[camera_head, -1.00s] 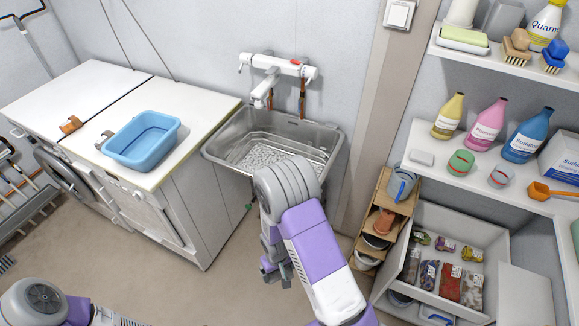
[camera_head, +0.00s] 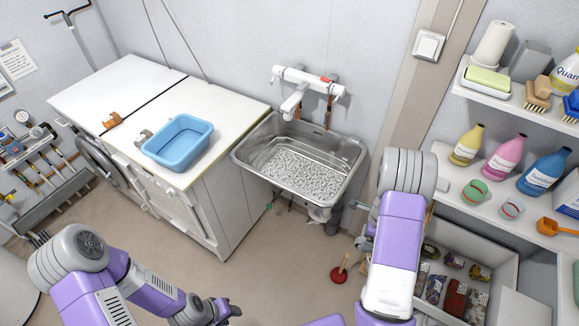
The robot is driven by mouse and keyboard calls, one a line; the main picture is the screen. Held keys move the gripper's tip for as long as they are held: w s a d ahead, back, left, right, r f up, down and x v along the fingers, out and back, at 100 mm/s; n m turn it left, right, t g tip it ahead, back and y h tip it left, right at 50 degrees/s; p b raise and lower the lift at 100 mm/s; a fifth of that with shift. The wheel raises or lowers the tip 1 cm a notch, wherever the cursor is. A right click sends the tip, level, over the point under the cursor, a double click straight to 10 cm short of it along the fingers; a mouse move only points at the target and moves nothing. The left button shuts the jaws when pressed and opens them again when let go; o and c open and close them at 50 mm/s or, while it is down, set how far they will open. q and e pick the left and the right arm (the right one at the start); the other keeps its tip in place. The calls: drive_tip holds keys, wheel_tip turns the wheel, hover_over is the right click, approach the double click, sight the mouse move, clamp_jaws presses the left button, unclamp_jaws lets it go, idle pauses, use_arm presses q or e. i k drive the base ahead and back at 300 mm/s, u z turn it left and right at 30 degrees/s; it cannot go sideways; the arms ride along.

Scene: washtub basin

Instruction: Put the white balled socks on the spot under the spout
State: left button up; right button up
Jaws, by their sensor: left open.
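The metal washtub basin (camera_head: 350,165) stands against the wall, with a speckled grey-white layer (camera_head: 298,170) over its floor. The white spout (camera_head: 292,104) of the wall tap hangs over its back edge. I cannot make out the white balled socks in this view. My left gripper (camera_head: 228,311) is low at the bottom, in front of the washers and well apart from the basin; it is open and looks empty. My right gripper (camera_head: 365,242) is small and partly hidden beside my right arm, below and right of the basin; its jaws are unclear.
A blue tub (camera_head: 178,143) stands on the white washer top (camera_head: 215,100). A red plunger (camera_head: 339,275) is on the floor. Shelves with bottles (camera_head: 503,157) and an open drawer (camera_head: 430,250) with packets are at the right. The floor before the basin is mostly clear.

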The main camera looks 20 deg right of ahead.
sight(290, 176)
drive_tip(key=i, duration=1.45)
